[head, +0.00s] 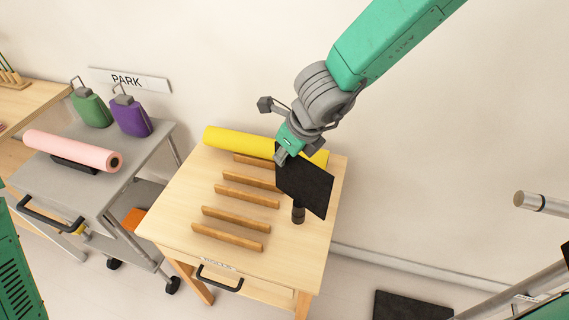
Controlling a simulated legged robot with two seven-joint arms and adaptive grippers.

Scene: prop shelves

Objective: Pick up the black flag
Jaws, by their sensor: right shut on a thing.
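The black flag (308,190) is a flat dark panel, seen at an angle over the right part of the wooden table (323,235). My right gripper (281,158) comes down from the top right and is shut on the flag at its upper left corner. A short dark cylinder (298,214) shows just under the panel's lower edge; I cannot tell whether it is part of the flag. The flag hides part of the table behind it. My left gripper is out of view.
A yellow roll (238,141) lies along the table's back, with several wooden slats (247,195) in front. To the left, a grey cart (60,185) carries a pink roll (72,150), a green container (91,108) and a purple container (131,117). A dark mat (410,307) lies on the floor.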

